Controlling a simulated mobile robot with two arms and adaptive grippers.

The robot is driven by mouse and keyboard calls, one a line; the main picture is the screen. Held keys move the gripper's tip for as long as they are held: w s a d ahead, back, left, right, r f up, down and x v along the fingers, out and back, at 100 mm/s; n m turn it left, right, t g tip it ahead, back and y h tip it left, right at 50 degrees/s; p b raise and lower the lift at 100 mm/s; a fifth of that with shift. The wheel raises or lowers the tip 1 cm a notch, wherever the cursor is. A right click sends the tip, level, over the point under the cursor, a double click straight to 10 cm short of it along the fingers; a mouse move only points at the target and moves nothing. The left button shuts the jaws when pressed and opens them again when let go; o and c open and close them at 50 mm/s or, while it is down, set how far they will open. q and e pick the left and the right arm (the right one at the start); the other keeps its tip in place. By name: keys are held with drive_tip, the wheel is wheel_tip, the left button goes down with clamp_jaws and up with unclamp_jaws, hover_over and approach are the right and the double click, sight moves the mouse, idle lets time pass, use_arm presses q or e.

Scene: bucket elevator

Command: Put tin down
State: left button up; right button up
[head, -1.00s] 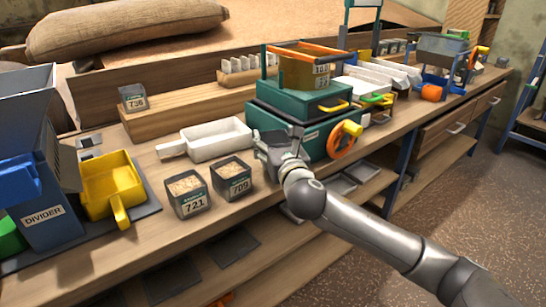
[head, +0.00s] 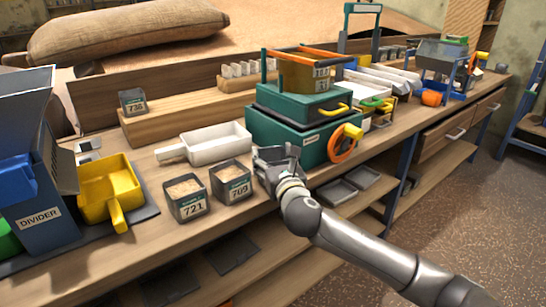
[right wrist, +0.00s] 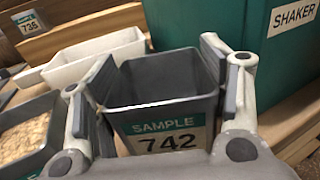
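The sample tin marked 742 (right wrist: 165,110) stands upright between the finger pads of my right gripper (right wrist: 160,65) in the right wrist view. Its inside looks empty. The pads lie against its two sides, so the gripper looks shut on it. In the head view my right gripper (head: 277,155) is at the front of the bench, just right of the tin marked 709 (head: 231,183); there the fingers mostly hide the held tin. I cannot tell whether its base touches the bench. My left gripper is not in view.
The filled tin marked 721 (head: 186,199) stands left of 709. A white scoop tray (head: 215,145) lies behind them. The green shaker (head: 300,135) with an orange wheel is close behind and right of my gripper. A yellow pan (head: 108,190) sits by the blue divider (head: 45,200).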

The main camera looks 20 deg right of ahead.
drive_tip(key=shift+o, duration=0.7)
drive_tip(key=shift+r, duration=0.1)
drive_tip(key=shift+s, duration=0.2)
drive_tip(key=s+p, duration=0.2)
drive_tip(key=s, duration=1)
drive_tip(key=s+f+m+g, duration=0.4)
drive_tip(key=f+m, duration=0.5)
drive_tip(key=f, duration=0.4)
drive_tip(key=s+f+m+g, duration=0.4)
drive_tip(key=f+m, duration=0.5)
drive_tip(key=f, duration=0.5)
use_arm(q)
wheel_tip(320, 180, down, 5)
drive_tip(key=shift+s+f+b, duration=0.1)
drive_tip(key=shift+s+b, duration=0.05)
drive_tip(key=shift+b, duration=0.15)
use_arm(e)
drive_tip(key=s+f+m+g, duration=0.7)
drive_tip(key=s+f+m, duration=0.8)
drive_tip(key=s+f, duration=0.3)
drive_tip(key=s, duration=0.2)
drive_tip(key=shift+s+d+m+y, duration=0.15)
drive_tip(key=shift+s+m+y, duration=0.15)
drive_tip(key=shift+y, duration=0.1)
